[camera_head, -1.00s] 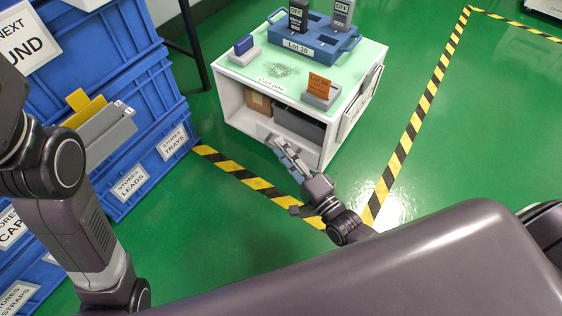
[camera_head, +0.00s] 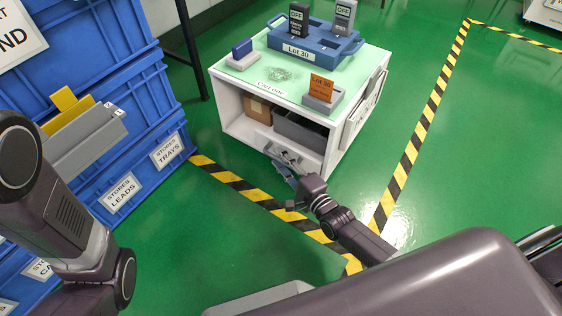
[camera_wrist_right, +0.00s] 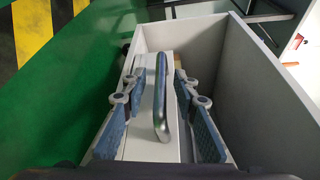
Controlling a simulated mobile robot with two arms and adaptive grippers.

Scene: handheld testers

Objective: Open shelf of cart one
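Cart one (camera_head: 240,125) is a white cart with a pale green top. Its open-fronted shelf holds a brown box (camera_head: 258,109) and a dark grey bin (camera_head: 300,131). A grey bar handle (camera_wrist_right: 161,100) stands out from a white front panel (camera_wrist_right: 150,140) at the shelf's low front edge. My right gripper (camera_head: 284,170) is at that front edge. In the right wrist view my right gripper (camera_wrist_right: 163,118) is open, with one blue-padded finger on each side of the handle and a gap on both sides. My left gripper is out of view; only its arm shows at left.
Blue stacked crates (camera_head: 120,90) stand at left, with a dark post behind. On the cart top are a blue tray (camera_head: 310,48) with testers and an orange card (camera_head: 321,86) in a grey holder. Yellow-black tape (camera_head: 240,186) marks the green floor, which is clear at right.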

